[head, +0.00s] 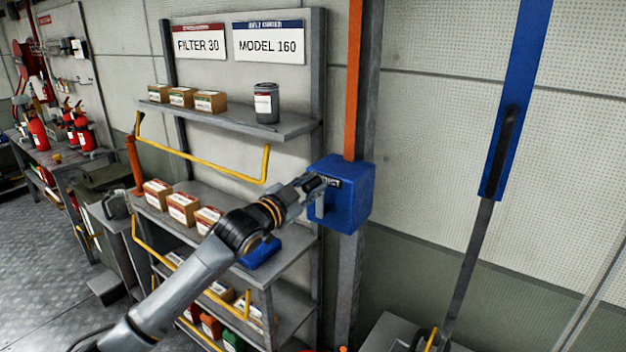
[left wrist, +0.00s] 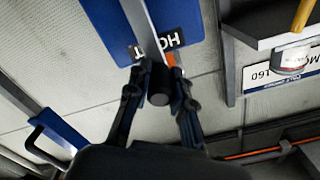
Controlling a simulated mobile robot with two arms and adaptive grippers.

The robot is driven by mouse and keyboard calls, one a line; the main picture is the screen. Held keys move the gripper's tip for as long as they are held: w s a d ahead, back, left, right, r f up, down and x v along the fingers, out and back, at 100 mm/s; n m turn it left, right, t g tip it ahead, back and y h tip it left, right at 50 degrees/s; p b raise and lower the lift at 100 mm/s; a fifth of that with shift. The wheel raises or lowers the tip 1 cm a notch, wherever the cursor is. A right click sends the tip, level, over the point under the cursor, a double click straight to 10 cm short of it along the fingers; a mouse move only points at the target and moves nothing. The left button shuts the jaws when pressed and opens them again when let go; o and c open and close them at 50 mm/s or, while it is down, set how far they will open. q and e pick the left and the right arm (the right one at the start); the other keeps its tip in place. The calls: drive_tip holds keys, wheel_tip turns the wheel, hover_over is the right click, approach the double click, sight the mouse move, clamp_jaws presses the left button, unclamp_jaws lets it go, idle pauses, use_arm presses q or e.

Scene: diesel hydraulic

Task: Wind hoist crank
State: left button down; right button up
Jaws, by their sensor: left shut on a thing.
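The blue hoist box (head: 354,200) with a partly covered label is mounted on a grey post beside the shelf. It also shows in the left wrist view (left wrist: 104,40). The hoist crank has a grey arm (left wrist: 145,25) running across the box face and a dark round grip (left wrist: 159,97). My left gripper (head: 318,184) is at the front of the box. In the left wrist view its two fingers (left wrist: 163,92) are on either side of the dark grip, shut on it. In the head view the gripper hides most of the crank. My right gripper is not in view.
The shelf unit (head: 285,124) with small boxes, a dark canister (head: 266,103) and yellow rails stands just left of the hoist. A blue upright with a black handle (head: 503,150) stands to the right. The wall between is clear.

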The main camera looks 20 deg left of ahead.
use_arm(q)
drive_tip(key=s+d+f, duration=0.4)
drive_tip(key=d+f, duration=0.5)
drive_tip(key=f, duration=0.2)
wheel_tip(320, 180, down, 6)
drive_tip(key=w+a, duration=0.1)
drive_tip(key=a, duration=0.2)
drive_tip(key=w+a+f, duration=0.1)
drive_tip(key=w+a, duration=0.3)
drive_tip(key=a, duration=0.5)
drive_tip(key=shift+f, duration=0.25)
idle(0.5)
